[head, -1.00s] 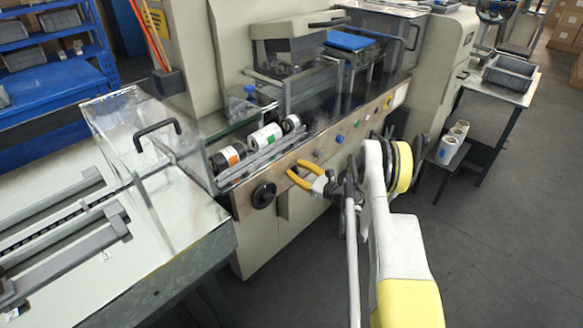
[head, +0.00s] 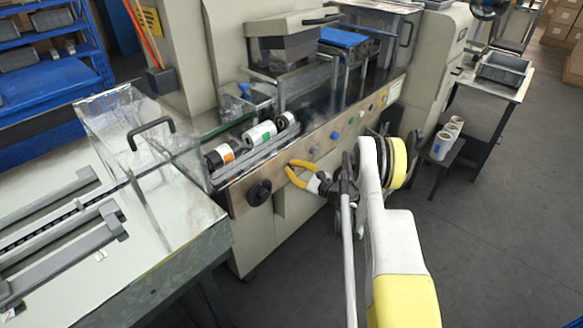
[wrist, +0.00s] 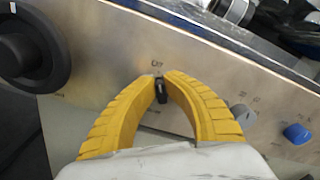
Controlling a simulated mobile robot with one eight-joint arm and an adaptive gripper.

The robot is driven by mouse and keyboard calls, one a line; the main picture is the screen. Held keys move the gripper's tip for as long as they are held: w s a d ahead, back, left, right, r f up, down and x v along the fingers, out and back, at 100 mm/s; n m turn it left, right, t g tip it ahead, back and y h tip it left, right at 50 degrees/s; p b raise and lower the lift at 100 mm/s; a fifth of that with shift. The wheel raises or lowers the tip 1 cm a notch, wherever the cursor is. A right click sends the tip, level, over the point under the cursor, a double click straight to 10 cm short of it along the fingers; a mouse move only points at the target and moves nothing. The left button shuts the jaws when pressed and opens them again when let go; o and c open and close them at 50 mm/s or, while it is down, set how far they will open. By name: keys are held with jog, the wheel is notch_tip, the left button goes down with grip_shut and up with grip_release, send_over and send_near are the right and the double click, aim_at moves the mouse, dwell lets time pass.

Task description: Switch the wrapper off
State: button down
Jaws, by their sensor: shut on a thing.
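A small black switch (wrist: 161,92) sits on the metal front panel (wrist: 110,60) of the wrapper, below a small label that seems to read "Off". My gripper (wrist: 162,80) has its two yellow fingers shut on this switch, one on each side, with the tips close to the panel. In the head view my gripper (head: 289,169) reaches the wrapper's front panel (head: 238,203) from the right, and its fingers hide the switch there. The switch's exact turn is hard to read.
A large black hand knob (head: 259,192) is left of the fingers. A grey button (wrist: 242,114) and a blue button (wrist: 297,133) are to the right. Film rolls (head: 260,135) lie above the panel. A side table (head: 492,82) stands at right; floor is open in front.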

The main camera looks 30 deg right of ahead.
aim_at(291, 145)
jog(key=c, duration=1.5)
grip_release()
notch_tip(291, 145, up, 10)
jog(key=shift+f, duration=0.1)
